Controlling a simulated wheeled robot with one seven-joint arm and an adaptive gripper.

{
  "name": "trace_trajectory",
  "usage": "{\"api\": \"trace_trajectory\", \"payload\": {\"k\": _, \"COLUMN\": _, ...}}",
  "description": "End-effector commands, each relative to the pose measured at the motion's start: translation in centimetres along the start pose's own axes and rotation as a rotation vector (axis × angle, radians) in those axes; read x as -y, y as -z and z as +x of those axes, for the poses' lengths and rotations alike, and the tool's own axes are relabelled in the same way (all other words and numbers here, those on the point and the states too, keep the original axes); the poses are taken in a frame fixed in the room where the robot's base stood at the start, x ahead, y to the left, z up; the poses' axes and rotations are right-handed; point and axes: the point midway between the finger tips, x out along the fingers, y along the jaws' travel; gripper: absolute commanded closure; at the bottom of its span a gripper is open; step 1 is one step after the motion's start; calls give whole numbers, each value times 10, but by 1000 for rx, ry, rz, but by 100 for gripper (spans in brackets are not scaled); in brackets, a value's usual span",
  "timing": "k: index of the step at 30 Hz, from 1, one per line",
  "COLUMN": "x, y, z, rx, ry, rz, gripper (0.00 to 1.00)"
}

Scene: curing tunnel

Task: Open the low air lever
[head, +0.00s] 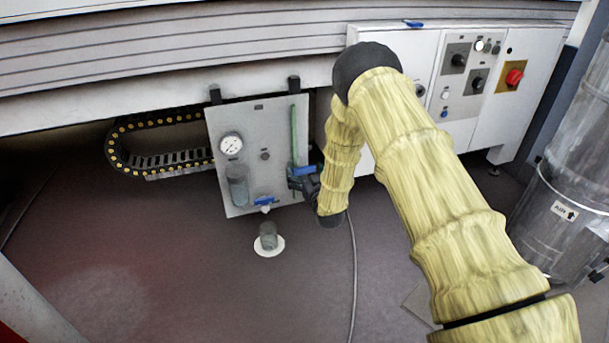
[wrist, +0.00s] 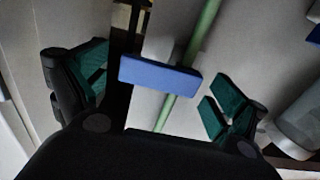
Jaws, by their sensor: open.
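A blue lever (head: 304,170) sits on the green pipe (head: 294,130) at the right side of a grey panel. In the wrist view the blue lever (wrist: 160,75) lies crosswise in front of the green pipe (wrist: 203,32). My gripper (head: 300,183) is at this lever, with its jaws open. In the wrist view the lever is between the green-padded fingers of my gripper (wrist: 158,88), with a gap on each side. Another blue lever (head: 264,200) is lower on the panel, left of my gripper. I cannot tell which lever is the task's low one.
The grey panel (head: 248,112) carries a gauge (head: 231,144) and a filter bowl (head: 237,187). A cable chain (head: 165,160) runs to its left. A white cabinet (head: 525,75) with a red knob (head: 514,77) stands right. A grey cylinder (head: 570,190) is at far right.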

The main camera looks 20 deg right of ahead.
Motion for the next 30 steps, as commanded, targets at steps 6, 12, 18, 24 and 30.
{"api": "trace_trajectory", "payload": {"k": 6, "x": 0, "y": 0, "z": 11, "rx": 0, "ry": 0, "rz": 1, "gripper": 4}}
{"api": "trace_trajectory", "payload": {"k": 12, "x": 0, "y": 0, "z": 12, "rx": 0, "ry": 0, "rz": 1, "gripper": 4}}
{"api": "trace_trajectory", "payload": {"k": 18, "x": 0, "y": 0, "z": 12, "rx": 0, "ry": 0, "rz": 1, "gripper": 27}}
{"api": "trace_trajectory", "payload": {"k": 24, "x": 0, "y": 0, "z": 12, "rx": 0, "ry": -1, "rz": 0, "gripper": 64}}
{"api": "trace_trajectory", "payload": {"k": 30, "x": 0, "y": 2, "z": 12, "rx": 0, "ry": -1, "rz": -9, "gripper": 69}}
